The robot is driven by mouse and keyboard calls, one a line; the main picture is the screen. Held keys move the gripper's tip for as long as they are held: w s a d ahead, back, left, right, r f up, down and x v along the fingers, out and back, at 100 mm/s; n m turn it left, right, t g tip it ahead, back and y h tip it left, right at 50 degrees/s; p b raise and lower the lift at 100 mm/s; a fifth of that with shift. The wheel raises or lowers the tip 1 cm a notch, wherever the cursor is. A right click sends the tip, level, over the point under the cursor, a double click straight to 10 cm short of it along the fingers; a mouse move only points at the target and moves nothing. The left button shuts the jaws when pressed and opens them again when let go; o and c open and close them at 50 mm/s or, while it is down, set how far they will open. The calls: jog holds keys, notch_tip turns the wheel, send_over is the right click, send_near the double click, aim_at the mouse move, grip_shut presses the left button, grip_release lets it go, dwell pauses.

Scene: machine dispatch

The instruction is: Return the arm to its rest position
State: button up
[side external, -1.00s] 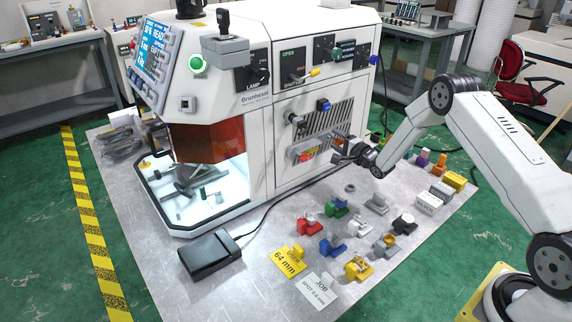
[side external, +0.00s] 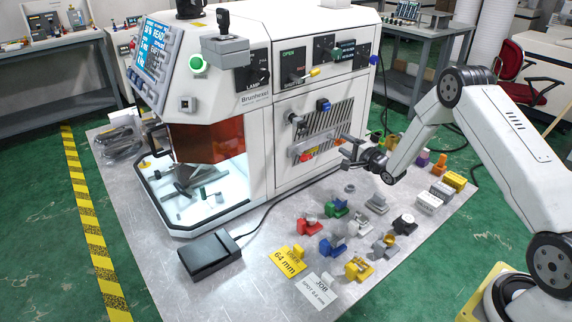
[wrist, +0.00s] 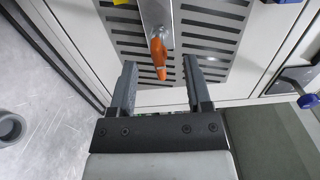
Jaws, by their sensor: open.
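My gripper (side external: 349,149) is in front of the vented right side panel of the white machine (side external: 258,150), above the metal table. An orange-tipped lever (wrist: 158,55) on the vented panel shows beyond the fingertips.
Several coloured fixtures, including a red one (side external: 308,225) and a blue one (side external: 332,246), stand on the table (side external: 225,292). A black pedal box (side external: 209,255) lies at the front. White blocks (side external: 429,202) stand below my arm.

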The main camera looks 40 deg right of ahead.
jog(key=shift+s, duration=0.1)
dwell(0.4)
jog(key=shift+s+d+r+g+h, duration=0.1)
jog(key=shift+d+r+g+h, duration=0.25)
jog(key=shift+g+h, duration=0.35)
jog(key=s+a+r+n+g, duration=0.5)
jog(key=s+a+n+g, duration=0.3)
jog(key=a, duration=0.3)
jog(key=s+a+n+g, duration=0.3)
jog(key=s+a+n, duration=0.2)
jog(key=s, duration=0.5)
jog(key=s+a+r+n+g+y, duration=0.1)
jog(key=s+a+n+g, duration=0.2)
jog(key=s, duration=0.8)
jog(key=shift+s+a+n, duration=0.2)
jog(key=shift+a+n, duration=0.8)
jog(key=shift+n, duration=0.1)
